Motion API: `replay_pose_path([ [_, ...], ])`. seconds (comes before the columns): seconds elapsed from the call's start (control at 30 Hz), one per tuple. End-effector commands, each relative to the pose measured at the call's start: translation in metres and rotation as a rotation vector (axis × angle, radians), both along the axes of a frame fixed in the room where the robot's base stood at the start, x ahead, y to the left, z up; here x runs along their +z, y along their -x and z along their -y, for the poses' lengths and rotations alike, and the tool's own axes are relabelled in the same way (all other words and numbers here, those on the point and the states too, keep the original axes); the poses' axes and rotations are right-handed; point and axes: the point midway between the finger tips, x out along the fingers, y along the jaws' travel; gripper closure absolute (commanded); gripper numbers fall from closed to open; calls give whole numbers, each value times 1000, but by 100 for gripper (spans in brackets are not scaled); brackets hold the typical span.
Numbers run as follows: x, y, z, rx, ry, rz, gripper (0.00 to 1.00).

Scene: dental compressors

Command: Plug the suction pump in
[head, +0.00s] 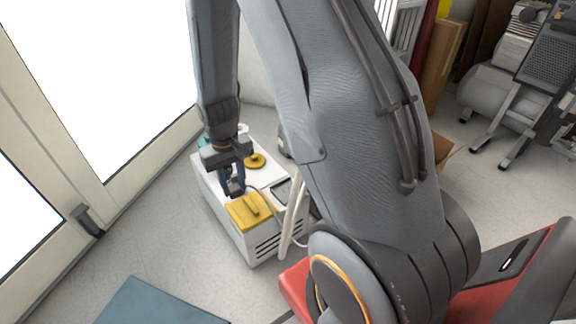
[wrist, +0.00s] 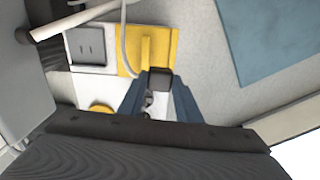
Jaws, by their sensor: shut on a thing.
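The suction pump appears to be the white box (head: 226,205) on the floor beside the glazed door, with a yellow block (head: 248,211) and a round yellow cap (head: 255,160) on top. My gripper (head: 232,188) is above its top, pointing down. It is shut on a small dark plug (wrist: 159,81), which sits between the blue fingers in the wrist view. A thin pale cable (wrist: 124,45) curves close by the plug; its join is hard to see. A grey panel with two slots (wrist: 89,43), perhaps a socket, lies beside the yellow block. I cannot tell whether the plug touches the box.
A pale hose (head: 291,215) rises along the right side of the box. The glazed door with its dark handle (head: 86,220) stands close on the left. A blue-grey mat (head: 155,303) lies in front. A compressor (head: 495,90) stands at the back right.

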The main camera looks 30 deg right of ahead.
Motion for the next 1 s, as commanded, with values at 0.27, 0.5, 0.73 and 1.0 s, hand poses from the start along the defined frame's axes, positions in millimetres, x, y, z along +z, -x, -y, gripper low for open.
replay_pose_path([
  [0.27, -1, -1, 55, -469, 0, 0, 89],
  [0.5, -4, 7, 120, -1041, 1, -1, 89],
  [0.73, -5, 15, 159, -1405, 1, -1, 89],
  [1.0, -6, 18, 169, -1512, 1, -1, 89],
])
